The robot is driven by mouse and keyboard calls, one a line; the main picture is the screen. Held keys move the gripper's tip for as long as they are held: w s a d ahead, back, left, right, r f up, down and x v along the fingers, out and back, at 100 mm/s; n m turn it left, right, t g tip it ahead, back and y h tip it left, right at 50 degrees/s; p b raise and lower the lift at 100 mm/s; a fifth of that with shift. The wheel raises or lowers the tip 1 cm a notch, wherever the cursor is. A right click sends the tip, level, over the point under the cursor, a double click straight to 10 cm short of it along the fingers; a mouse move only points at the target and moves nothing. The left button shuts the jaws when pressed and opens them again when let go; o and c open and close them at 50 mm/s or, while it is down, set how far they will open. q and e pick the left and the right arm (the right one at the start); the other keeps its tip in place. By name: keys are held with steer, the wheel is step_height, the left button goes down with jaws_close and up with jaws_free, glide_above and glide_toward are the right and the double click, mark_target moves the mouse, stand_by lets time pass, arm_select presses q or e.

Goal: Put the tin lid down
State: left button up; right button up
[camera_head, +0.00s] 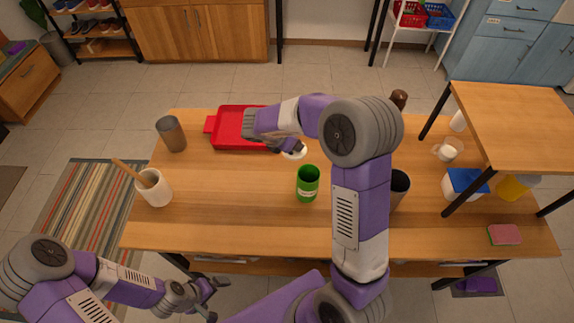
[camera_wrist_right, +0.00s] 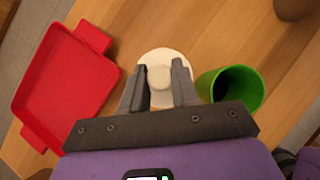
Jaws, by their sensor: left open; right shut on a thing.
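The tin lid (camera_head: 296,154) is a round cream-white disc with a knob, partly hidden under my right gripper (camera_head: 288,146) in the head view. In the right wrist view the lid (camera_wrist_right: 160,56) sits between the two fingers of my right gripper (camera_wrist_right: 158,84), which is shut on its knob. I cannot tell whether the lid touches the table. A green tin (camera_head: 307,186) stands upright and open-topped just in front of the lid; it also shows in the right wrist view (camera_wrist_right: 218,88). My left gripper (camera_head: 216,296) is open and empty, off the table's front edge.
A red tray (camera_head: 226,142) lies behind and left of the lid. A grey-brown cup (camera_head: 172,134) and a white pot (camera_head: 152,190) with a wooden utensil stand at the left. A dark cup (camera_head: 400,184) and a raised wooden shelf (camera_head: 520,115) are at the right. Bare tabletop (camera_head: 230,195) lies left of the tin.

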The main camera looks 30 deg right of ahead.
steer(key=shift+w+f, duration=0.1)
steer(key=shift+f, duration=0.5)
step_height(320, 180, down, 10)
steer(key=b, duration=0.3)
steer(key=shift+w+r, duration=0.1)
steer(key=shift+w, duration=0.05)
steer(key=shift+r, duration=0.1)
steer(key=shift+f+b, duration=0.45)
steer(key=shift+b, duration=0.05)
steer(key=o, duration=1)
steer(key=shift+r, duration=0.1)
